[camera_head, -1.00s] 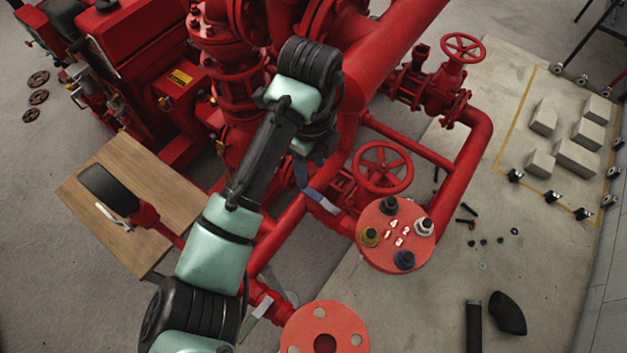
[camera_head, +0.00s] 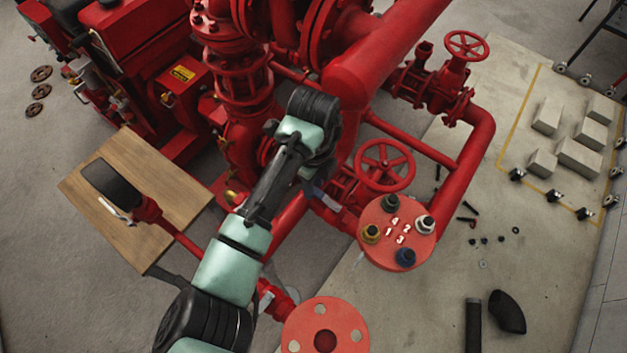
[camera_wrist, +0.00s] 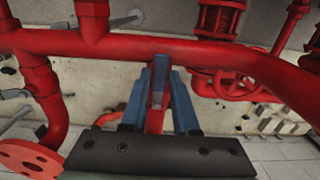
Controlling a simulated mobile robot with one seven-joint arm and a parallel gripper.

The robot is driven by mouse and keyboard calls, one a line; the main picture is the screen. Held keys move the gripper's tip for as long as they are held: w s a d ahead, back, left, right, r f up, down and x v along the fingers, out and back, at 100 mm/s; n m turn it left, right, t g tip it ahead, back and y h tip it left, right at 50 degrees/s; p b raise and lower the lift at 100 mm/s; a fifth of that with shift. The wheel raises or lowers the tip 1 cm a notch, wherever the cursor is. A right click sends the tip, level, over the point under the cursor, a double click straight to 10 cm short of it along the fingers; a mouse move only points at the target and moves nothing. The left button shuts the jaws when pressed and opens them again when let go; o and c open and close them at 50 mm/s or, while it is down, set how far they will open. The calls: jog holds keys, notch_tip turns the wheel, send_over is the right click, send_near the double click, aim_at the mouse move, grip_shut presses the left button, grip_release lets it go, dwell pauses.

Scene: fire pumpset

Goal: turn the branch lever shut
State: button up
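A pale grey lever (camera_head: 325,199) shows in the head view on the red branch pipe, left of the round flange with coloured knobs. My gripper (camera_head: 312,190) is beside it, mostly hidden by my wrist. In the wrist view, the blue fingers of my gripper (camera_wrist: 160,105) stand apart with a gap between them, over the red horizontal pipe (camera_wrist: 95,45). A blue upright piece (camera_wrist: 160,72) shows between them. I cannot tell whether it is a lever or part of my gripper, nor whether anything is touched.
A red handwheel (camera_head: 384,165) stands close to the right of my gripper. A wooden table (camera_head: 140,200) stands left.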

grip_shut()
dwell(1.1)
